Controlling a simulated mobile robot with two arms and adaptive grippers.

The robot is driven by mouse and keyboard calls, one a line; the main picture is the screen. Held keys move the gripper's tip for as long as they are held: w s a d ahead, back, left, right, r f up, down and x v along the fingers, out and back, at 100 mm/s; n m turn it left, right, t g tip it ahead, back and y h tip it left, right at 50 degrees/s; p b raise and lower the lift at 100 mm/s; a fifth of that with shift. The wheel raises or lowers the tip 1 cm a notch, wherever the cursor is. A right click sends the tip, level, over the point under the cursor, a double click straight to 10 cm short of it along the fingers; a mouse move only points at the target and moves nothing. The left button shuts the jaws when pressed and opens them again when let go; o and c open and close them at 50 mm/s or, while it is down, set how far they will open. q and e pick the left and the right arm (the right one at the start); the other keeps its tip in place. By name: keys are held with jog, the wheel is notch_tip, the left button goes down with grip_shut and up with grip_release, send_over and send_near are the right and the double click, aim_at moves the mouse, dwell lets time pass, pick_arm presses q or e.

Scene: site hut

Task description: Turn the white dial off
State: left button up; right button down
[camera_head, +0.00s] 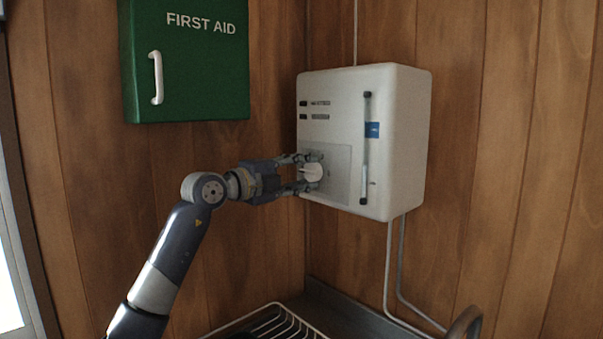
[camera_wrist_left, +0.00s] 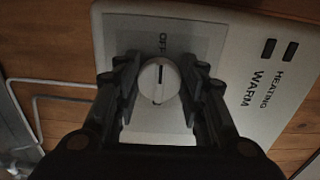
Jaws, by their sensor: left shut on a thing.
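The white dial (camera_head: 311,172) is on the front of a white wall-mounted heater unit (camera_head: 399,140), on a grey square plate (camera_head: 341,167). My left gripper (camera_head: 307,173) comes in from the left and is shut on the dial, one finger above it and one below. In the left wrist view the round dial (camera_wrist_left: 159,84) sits between the two fingers. A dark line on its face points up toward the word OFF (camera_wrist_left: 163,42) printed on the plate. My right gripper is not in view.
A green first aid cabinet (camera_head: 190,58) with a white handle hangs above my left arm. A vertical tube (camera_head: 365,150) runs on the heater's front, right of the dial. Pipes (camera_head: 388,270) run down below it. A wire rack (camera_head: 285,322) stands at the bottom.

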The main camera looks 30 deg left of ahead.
pick_arm(q)
jog(key=o, duration=1)
jog(key=shift+a, duration=0.1)
jog(key=v, duration=1.2)
jog(key=shift+w+f, duration=0.1)
